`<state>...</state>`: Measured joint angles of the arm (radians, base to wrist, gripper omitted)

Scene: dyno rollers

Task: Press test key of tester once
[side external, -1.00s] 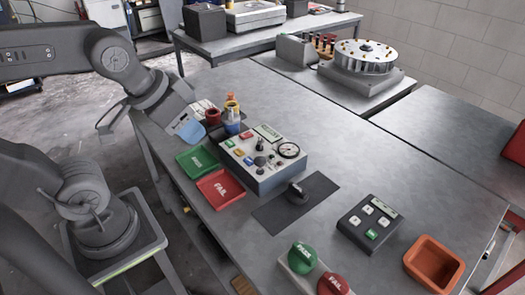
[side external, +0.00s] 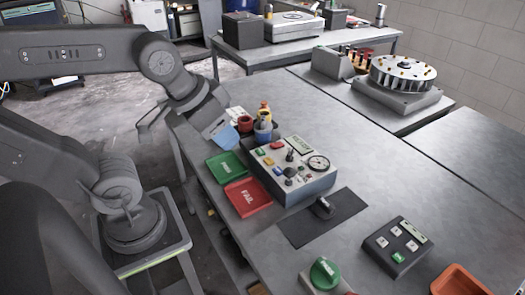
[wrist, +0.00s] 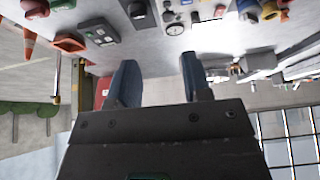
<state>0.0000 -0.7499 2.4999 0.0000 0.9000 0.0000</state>
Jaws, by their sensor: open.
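The tester (side external: 293,183) is a grey box on the bench with a round dial, a small screen, black knobs and several coloured keys on its top. I cannot read which key is the test key. The tester also shows upside down at the top of the wrist view (wrist: 173,29). My gripper (side external: 222,133) hangs at the bench's left edge, beside the tester and apart from it. In the wrist view its two blue fingers (wrist: 157,72) are spread with nothing between them.
A green tray (side external: 225,166) and a red FAIL tray (side external: 248,197) lie left of the tester. Coloured cups (side external: 262,128) stand behind it. A dark mat (side external: 335,218) with a black device lies in front. A keypad (side external: 397,247) and green knob (side external: 325,272) are nearer.

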